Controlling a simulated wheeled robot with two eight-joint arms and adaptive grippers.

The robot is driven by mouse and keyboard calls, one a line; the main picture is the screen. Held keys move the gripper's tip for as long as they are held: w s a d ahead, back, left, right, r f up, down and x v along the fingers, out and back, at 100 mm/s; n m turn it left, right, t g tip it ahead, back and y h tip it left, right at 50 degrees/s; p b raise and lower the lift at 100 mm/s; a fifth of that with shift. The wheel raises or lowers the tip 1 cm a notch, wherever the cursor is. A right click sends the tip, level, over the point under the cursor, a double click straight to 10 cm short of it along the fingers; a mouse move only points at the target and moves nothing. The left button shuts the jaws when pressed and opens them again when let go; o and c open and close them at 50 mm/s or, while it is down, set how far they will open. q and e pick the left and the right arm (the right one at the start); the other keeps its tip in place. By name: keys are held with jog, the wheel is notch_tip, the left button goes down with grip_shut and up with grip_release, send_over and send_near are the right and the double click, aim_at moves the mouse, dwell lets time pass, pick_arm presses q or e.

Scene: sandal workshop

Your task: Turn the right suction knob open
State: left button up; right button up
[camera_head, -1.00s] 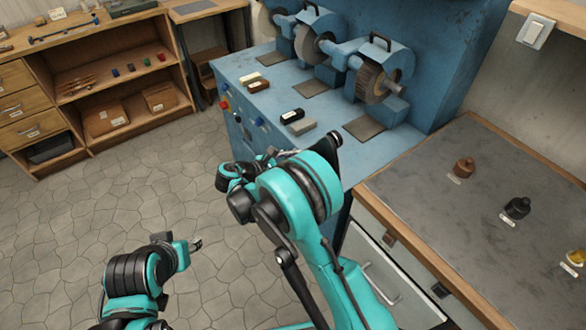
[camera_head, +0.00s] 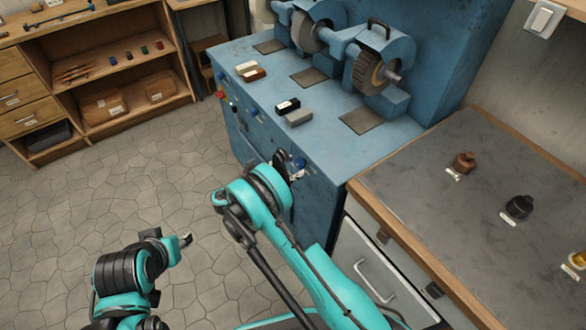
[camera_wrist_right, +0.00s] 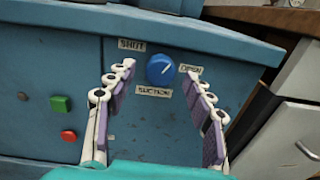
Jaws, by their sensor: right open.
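The right suction knob (camera_wrist_right: 160,69) is a round blue knob on the machine's blue front panel, seen in the right wrist view. Its white mark points up and right. The labels SHUT (camera_wrist_right: 131,45), OPEN (camera_wrist_right: 190,70) and SUCTION (camera_wrist_right: 154,91) surround it. My right gripper (camera_wrist_right: 157,74) is open, with its two fingers on either side of the knob in the picture; I see no contact. In the head view the right gripper (camera_head: 291,168) is at the panel's right end, partly hidden by my arm. My left gripper (camera_head: 186,240) hangs over the floor; its jaw opening is unclear.
A green button (camera_wrist_right: 61,105) and a red button (camera_wrist_right: 69,136) sit left of the knob. Grinding wheels (camera_head: 376,73) stand on the blue machine (camera_head: 330,130). A grey-topped workbench (camera_head: 430,190) with drawers adjoins on the right. The tiled floor (camera_head: 130,185) at left is clear.

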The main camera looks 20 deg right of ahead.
jog(key=shift+w+d, duration=0.15)
jog(key=shift+d, duration=0.35)
jog(key=c, duration=1.2)
jog(key=shift+o, duration=0.2)
jog(key=shift+m, duration=0.3)
jog(key=m, duration=1.1)
jog(key=shift+r+y, duration=0.1)
jog(key=shift+y, duration=0.2)
jog(key=shift+m, duration=0.3)
